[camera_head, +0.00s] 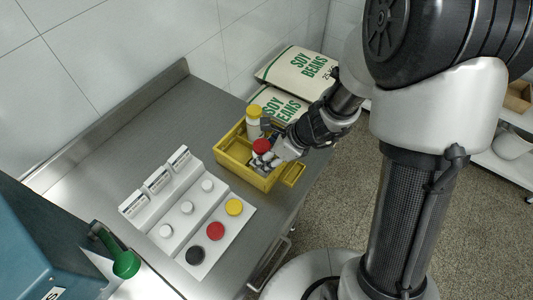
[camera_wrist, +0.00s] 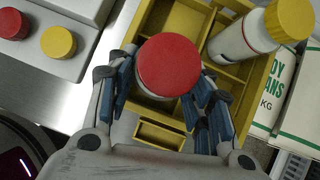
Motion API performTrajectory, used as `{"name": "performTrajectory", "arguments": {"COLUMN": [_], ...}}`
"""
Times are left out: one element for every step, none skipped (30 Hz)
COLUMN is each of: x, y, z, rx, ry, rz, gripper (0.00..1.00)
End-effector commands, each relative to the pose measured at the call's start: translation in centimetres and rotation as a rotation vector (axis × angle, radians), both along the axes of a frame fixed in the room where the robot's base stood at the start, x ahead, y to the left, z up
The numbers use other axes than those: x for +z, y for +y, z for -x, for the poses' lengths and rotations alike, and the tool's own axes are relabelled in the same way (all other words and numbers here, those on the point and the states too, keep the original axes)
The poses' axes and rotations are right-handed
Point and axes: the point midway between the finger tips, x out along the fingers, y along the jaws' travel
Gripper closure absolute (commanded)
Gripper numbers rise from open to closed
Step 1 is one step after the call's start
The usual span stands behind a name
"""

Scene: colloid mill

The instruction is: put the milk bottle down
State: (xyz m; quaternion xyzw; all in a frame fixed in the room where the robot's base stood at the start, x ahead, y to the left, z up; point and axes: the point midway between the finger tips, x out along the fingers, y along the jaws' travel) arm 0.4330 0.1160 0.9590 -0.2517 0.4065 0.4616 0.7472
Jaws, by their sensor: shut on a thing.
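The milk bottle with a red cap (camera_head: 261,146) is held in my gripper (camera_head: 268,157), over or in the front part of the yellow divided crate (camera_head: 228,172). In the wrist view its red cap (camera_wrist: 169,66) faces the camera and hides most of its white body. My gripper (camera_wrist: 166,82) has a blue-padded finger on each side of the bottle, shut on it. The bottle looks roughly upright. Its base is hidden, so I cannot tell whether it touches the crate floor.
A yellow-capped white bottle (camera_head: 254,122) stands in the crate's far part; it also shows in the wrist view (camera_wrist: 262,32). A white panel with coloured discs (camera_head: 193,222) lies at the front. Soy bean sacks (camera_head: 298,68) lie behind. The steel table (camera_head: 130,135) is clear at left.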

Motion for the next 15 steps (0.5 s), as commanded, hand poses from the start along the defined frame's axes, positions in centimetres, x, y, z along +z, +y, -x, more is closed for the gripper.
{"name": "performTrajectory", "arguments": {"x": [-0.29,-0.20,-0.17,-0.16,-0.15,-0.14,-0.14,-0.14,-0.14,-0.14,-0.14,-0.14,-0.14,-0.14,-0.14], "y": [0.01,0.00,0.00,0.00,0.00,0.00,0.00,0.00,0.00,0.00,0.00,0.00,0.00,0.00,0.00], "z": [-0.03,0.00,0.00,0.00,0.00,0.00,0.00,0.00,0.00,0.00,0.00,0.00,0.00,0.00,0.00], "rx": [0.000,0.000,0.000,0.000,0.000,0.000,0.000,0.000,0.000,0.000,0.000,0.000,0.000,0.000,0.000], "ry": [0.000,0.000,0.000,0.000,0.000,0.000,0.000,0.000,0.000,0.000,0.000,0.000,0.000,0.000,0.000], "rz": [-0.001,0.000,0.000,0.000,0.000,0.000,0.000,0.000,0.000,0.000,0.000,0.000,0.000,0.000,0.000], "gripper": [0.84,0.51,0.48,0.46,0.44,0.42,0.40,0.38,0.35,0.33,0.33,0.33,0.33,0.33,0.33]}}
